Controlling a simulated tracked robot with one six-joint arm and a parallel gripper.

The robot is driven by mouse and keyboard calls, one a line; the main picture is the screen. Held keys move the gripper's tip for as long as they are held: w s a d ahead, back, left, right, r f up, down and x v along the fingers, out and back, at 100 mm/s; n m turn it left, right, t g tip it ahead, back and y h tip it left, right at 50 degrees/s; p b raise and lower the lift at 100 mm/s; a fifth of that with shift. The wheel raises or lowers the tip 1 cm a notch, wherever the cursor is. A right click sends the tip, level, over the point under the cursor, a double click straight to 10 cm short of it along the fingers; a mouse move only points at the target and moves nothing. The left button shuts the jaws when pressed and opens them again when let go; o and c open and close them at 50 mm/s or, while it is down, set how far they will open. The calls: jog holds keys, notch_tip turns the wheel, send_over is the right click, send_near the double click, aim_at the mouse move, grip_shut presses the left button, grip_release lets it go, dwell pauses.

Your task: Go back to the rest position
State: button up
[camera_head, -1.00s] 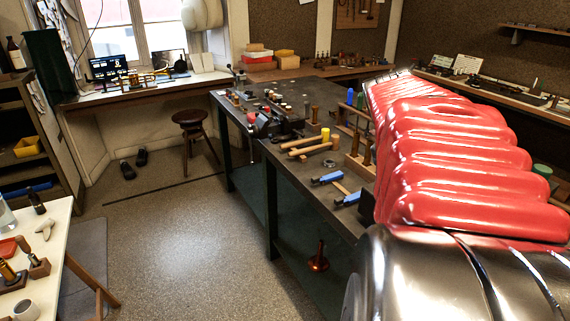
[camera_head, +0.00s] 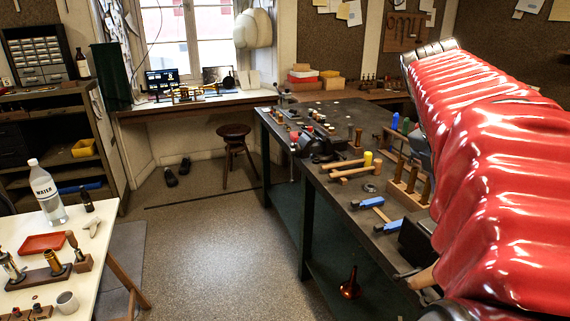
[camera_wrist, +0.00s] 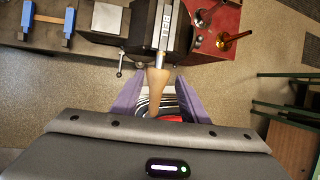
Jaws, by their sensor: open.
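My gripper (camera_wrist: 159,98) shows in the wrist view as two purple fingers spread apart. A tan wooden tapered piece (camera_wrist: 157,95) on a metal rod appears between the fingers in the picture, with no visible grip on it; depth is unclear. The rod runs to a grey metal vise-like block (camera_wrist: 160,35) at the bench edge. In the head view my red-covered arm fills the right side and hides part of the bench. My gripper cannot be made out there.
The dark workbench (camera_head: 345,190) holds mallets (camera_head: 355,170) and blue-handled tools (camera_head: 368,203). A white table (camera_head: 25,255) with a water bottle (camera_head: 47,195) is at left. The floor (camera_head: 215,230) between them is clear.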

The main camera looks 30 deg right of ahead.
dwell(0.6)
jog(key=w+a+f+m+t, duration=0.2)
jog(key=w+a+f+m, duration=0.2)
jog(key=a, duration=0.4)
jog(key=w+a+f+m+t, duration=0.3)
jog(key=w+a+f+m, duration=0.1)
jog(key=a, duration=0.5)
jog(key=a+f+m+t+y, duration=0.1)
jog(key=a+f+m, duration=0.3)
jog(key=a, duration=0.4)
jog(key=a+f+m+t+y, duration=0.2)
jog(key=a+f+m+y, duration=0.1)
jog(key=a, duration=0.5)
jog(key=shift+a+f+m, duration=0.35)
jog(key=shift+f+m, duration=0.1)
jog(key=shift+m, duration=0.45)
jog(key=shift+s, duration=0.1)
